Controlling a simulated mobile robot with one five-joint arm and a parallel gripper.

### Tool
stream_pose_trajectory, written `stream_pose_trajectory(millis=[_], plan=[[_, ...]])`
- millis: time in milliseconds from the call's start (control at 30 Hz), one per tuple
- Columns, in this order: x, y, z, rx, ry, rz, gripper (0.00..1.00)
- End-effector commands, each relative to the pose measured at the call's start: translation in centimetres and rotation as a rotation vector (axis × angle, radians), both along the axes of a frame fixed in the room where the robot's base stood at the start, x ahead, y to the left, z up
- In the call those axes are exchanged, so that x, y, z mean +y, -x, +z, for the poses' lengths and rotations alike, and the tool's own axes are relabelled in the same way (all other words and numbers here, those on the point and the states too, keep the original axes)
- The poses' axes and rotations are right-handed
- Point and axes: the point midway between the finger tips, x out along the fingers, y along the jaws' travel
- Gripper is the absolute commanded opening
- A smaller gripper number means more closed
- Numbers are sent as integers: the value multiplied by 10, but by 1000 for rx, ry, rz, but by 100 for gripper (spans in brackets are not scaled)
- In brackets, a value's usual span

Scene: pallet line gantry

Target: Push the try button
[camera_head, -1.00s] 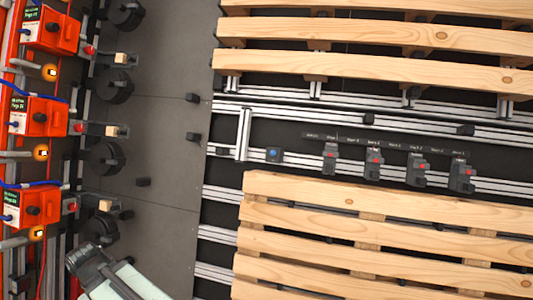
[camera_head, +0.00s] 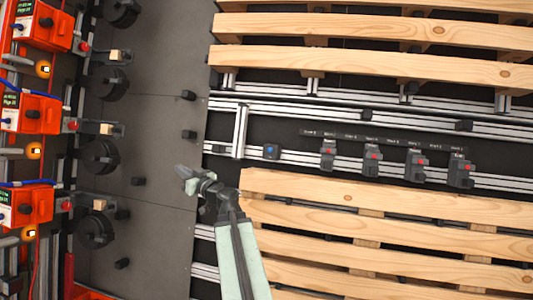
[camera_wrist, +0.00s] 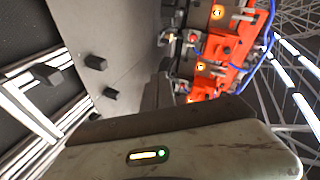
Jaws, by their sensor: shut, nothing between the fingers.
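A small dark box with a blue button (camera_head: 271,151) sits on the aluminium rail between the two pallets; I cannot read a "try" label on it. Several dark units with red buttons (camera_head: 372,155) stand on the same rail to its right, with small labels above that are too small to read surely. My gripper (camera_head: 181,172) is shut and empty, left of the blue button and a little lower in the picture, pointing left over the grey floor strip. In the wrist view my gripper (camera_wrist: 158,92) shows dark, and the blue button is not visible.
Wooden pallets lie above (camera_head: 380,65) and below (camera_head: 390,205) the rail. Orange machines (camera_head: 33,112) with lit lamps and cables line the left side.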

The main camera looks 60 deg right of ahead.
Motion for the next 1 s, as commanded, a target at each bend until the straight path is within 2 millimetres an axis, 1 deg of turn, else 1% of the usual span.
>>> stream_pose_trajectory(millis=[33,67,100,167,200,267,300,400,500,600,700,1000], plan=[[-31,17,5,-33,6,-75,0],[-49,27,9,-52,11,-120,0],[-72,42,14,-76,17,-182,0],[-107,67,19,-105,22,-277,0],[-128,84,22,-119,25,-337,0],[-157,109,24,-137,26,-422,0],[-173,125,25,-145,25,-474,0],[-206,160,24,-155,20,-579,0],[-225,183,23,-157,15,-645,0],[-233,194,22,-156,11,-676,0],[-235,196,22,-156,11,-682,0],[-235,194,21,-157,11,-679,0]])
